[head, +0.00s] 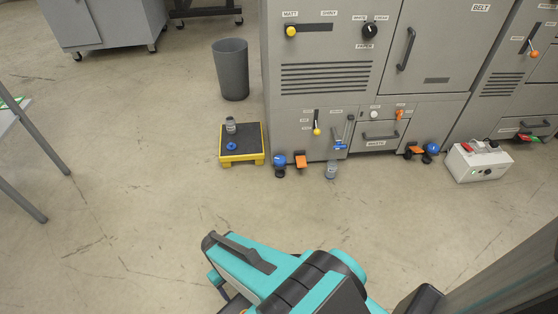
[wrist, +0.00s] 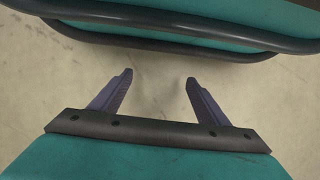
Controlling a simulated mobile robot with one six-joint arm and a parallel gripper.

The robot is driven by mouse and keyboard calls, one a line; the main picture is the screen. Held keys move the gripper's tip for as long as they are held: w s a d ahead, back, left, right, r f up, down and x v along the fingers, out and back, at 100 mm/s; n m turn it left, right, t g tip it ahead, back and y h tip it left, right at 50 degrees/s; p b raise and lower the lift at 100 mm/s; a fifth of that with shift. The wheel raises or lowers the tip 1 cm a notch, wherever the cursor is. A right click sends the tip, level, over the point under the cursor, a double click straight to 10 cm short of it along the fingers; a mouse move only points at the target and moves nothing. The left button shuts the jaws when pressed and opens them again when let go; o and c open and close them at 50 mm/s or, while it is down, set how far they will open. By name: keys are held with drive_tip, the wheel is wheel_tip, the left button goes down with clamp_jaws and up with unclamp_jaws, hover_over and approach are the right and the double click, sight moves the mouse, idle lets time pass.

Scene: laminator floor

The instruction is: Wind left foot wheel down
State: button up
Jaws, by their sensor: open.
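The grey laminator cabinet (head: 325,75) stands at the top middle in the head view. At its lower left corner is a foot with a blue wheel (head: 280,160), with an orange pedal or tab (head: 300,161) just right of it. A second blue foot wheel (head: 432,149) with an orange tab sits at the right end of the base. My gripper (wrist: 158,85) is open and empty in the wrist view, over bare floor and near my own teal body. My gripper's fingers do not show in the head view; the foot wheels do not show in the wrist view.
A yellow step (head: 255,159) with a black top carries a small jar and a blue ring, left of the left foot. A clear jar (head: 331,171) stands on the floor right of it. A bin (head: 232,70) and a white box (head: 478,162) stand nearby. The floor in front is clear.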

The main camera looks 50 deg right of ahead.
drive_tip(key=w+d+r+m+t+y+p, duration=0.1)
drive_tip(key=w+d+t, duration=0.1)
drive_tip(key=w+d, duration=0.95)
drive_tip(key=m+t+h+p, duration=0.2)
drive_tip(key=t+h+p, duration=0.1)
drive_tip(key=t, duration=0.4)
approach(280, 159)
drive_tip(key=d+v, duration=0.1)
drive_tip(key=v, duration=0.4)
drive_tip(key=shift+w+a+r, duration=0.15)
drive_tip(key=shift+a+r, duration=0.15)
drive_tip(key=b+x, duration=0.2)
drive_tip(key=x, duration=1.1)
drive_tip(key=shift+a+f+b, duration=0.1)
drive_tip(key=shift+f+b, duration=0.2)
drive_tip(key=shift+f, duration=0.15)
